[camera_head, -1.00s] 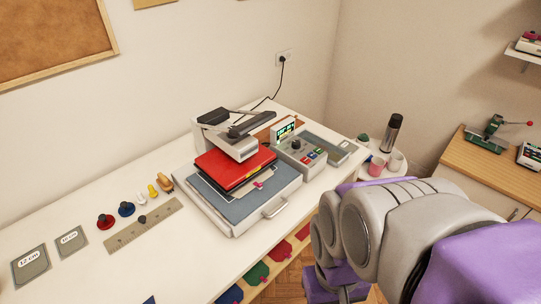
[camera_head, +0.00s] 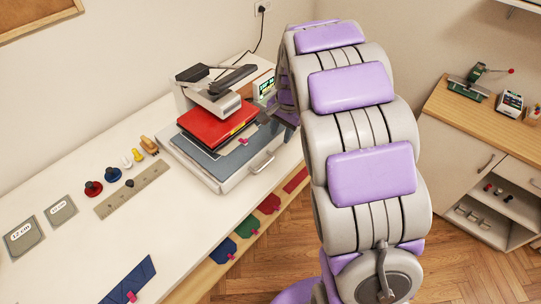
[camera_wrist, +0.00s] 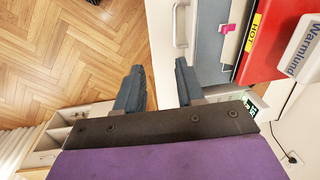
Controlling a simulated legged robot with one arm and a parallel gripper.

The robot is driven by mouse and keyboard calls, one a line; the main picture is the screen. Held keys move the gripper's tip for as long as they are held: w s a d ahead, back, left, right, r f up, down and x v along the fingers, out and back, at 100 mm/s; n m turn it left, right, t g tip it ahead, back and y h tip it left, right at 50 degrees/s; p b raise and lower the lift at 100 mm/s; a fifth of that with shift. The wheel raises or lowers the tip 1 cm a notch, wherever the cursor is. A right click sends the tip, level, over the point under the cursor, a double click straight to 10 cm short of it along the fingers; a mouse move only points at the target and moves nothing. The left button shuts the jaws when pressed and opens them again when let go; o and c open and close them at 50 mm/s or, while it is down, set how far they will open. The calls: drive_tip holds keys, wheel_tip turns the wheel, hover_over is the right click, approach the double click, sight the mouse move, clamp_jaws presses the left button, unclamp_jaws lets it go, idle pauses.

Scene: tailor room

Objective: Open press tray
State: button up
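The press (camera_head: 212,98) stands on the white table, with a red plate (camera_head: 217,122) under its grey head. The press tray (camera_head: 212,168) is a grey-blue slab in a pale frame beneath the plate, with a metal handle (camera_head: 262,162) on its front face. My gripper (camera_wrist: 158,68) is open and empty in the wrist view. The handle (camera_wrist: 180,25) shows ahead of its fingertips, slightly right, apart from them. The red plate (camera_wrist: 278,40) with a yellow "HOT" label is further right. In the head view my arm mostly hides the gripper, beside the press's right side.
A control box with a display (camera_head: 264,84) stands right of the press, partly hidden by my arm. A ruler (camera_head: 132,190) and several small tools lie left. Wooden floor (camera_head: 455,265) is free in front. A cabinet (camera_head: 470,150) stands at right.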

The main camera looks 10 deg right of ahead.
drive_tip(key=w+f+m, duration=0.1)
drive_tip(key=w+f, duration=0.1)
drive_tip(key=w, duration=0.2)
drive_tip(key=b, duration=0.3)
approach(270, 159)
drive_tip(key=f, duration=0.7)
drive_tip(key=shift+w+a+f, duration=0.3)
drive_tip(key=shift+a+f, duration=0.1)
clamp_jaws()
